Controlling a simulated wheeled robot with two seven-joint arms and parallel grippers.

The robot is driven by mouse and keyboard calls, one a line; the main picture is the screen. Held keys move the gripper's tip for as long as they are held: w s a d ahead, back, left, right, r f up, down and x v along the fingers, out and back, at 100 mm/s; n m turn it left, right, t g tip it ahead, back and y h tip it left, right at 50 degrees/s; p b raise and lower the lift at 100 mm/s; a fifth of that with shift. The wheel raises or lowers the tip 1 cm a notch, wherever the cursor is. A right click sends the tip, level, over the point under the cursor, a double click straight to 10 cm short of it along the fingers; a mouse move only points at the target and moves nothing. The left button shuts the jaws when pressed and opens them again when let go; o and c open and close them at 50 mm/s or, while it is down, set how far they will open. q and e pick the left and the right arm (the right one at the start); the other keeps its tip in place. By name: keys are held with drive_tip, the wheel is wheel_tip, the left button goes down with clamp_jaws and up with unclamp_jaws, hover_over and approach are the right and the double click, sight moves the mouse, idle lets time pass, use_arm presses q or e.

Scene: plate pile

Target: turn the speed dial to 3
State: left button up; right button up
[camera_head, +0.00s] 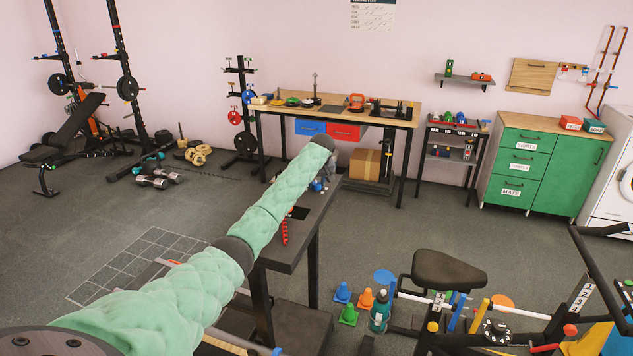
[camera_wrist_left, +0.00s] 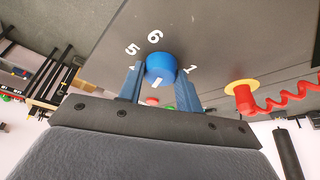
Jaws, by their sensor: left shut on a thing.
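The speed dial is a round blue knob (camera_wrist_left: 160,66) on a dark panel (camera_wrist_left: 205,35), seen in the left wrist view. White numerals 5, 6 and 1 show around it; another beside the left finger is mostly hidden. A white mark on the knob lies on the side away from the 6, towards my gripper. Numerals on that side are hidden. My left gripper (camera_wrist_left: 160,80) is shut on the knob, one finger on each side. In the head view, my left arm (camera_head: 268,215) reaches to the dark console (camera_head: 318,212). My right gripper is not in view.
A red coiled cord on a yellow disc (camera_wrist_left: 240,88) sits right of the dial in the left wrist view. In the head view, a workbench (camera_head: 345,114) stands behind the console. Several small cones (camera_head: 348,314) and an exercise bike (camera_head: 447,270) are at the right.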

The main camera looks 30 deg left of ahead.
use_arm(q)
drive_tip(key=shift+n, duration=0.3)
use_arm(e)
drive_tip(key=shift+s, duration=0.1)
use_arm(q)
drive_tip(key=o, duration=1)
drive_tip(key=shift+d+r+b, duration=0.15)
drive_tip(key=shift+r+b, duration=0.25)
drive_tip(key=b+v, duration=0.2)
drive_tip(key=v, duration=0.3)
drive_tip(key=shift+s+d+r, duration=0.1)
drive_tip(key=shift+r, duration=0.2)
drive_tip(key=shift+s+d+r+b, duration=0.15)
drive_tip(key=shift+r+b, duration=0.2)
drive_tip(key=shift+r, duration=0.25)
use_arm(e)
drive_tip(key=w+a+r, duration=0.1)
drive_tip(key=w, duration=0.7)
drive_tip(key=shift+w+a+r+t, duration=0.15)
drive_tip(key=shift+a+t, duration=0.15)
